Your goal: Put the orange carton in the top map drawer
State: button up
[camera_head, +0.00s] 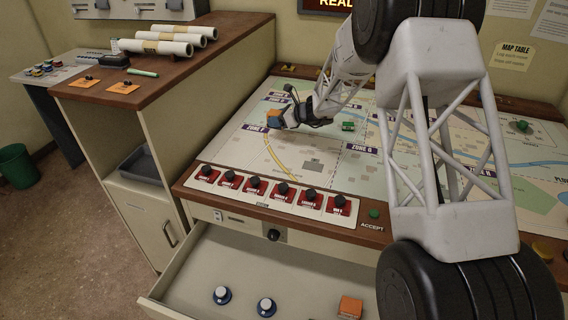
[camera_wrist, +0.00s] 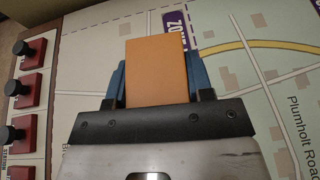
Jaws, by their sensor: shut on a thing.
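My gripper (camera_head: 285,117) is shut on an orange carton (camera_head: 273,118) above the left part of the map table. In the wrist view the carton (camera_wrist: 156,70) sits between the blue fingertips and hides part of the map behind it. The map drawer (camera_head: 193,268) below the table front is pulled open.
A row of red blocks with black knobs (camera_head: 283,190) lines the table's front edge, with a green accept button (camera_head: 374,214) to the right. A small green piece (camera_head: 348,126) is on the map. A side cabinet (camera_head: 150,205) stands left. Bare drawer floor shows around its contents.

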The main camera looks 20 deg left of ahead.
aim_at(275, 113)
jog(key=r, duration=0.5)
jog(key=shift+s+a+r, duration=0.15)
jog(key=shift+s, duration=0.05)
jog(key=s+a, duration=0.4)
jog(key=s, duration=0.6)
jog(key=s+a+r, duration=0.1)
jog(key=s+a, duration=0.3)
jog(key=s, duration=0.6)
jog(key=s+a, duration=0.4)
jog(key=s, duration=2.2)
notch_tip(275, 113, down, 28)
jog(key=shift+d+n+g, duration=0.3)
jog(key=shift+g, duration=0.1)
jog(key=shift+f, duration=0.2)
jog(key=shift+f, duration=2.8)
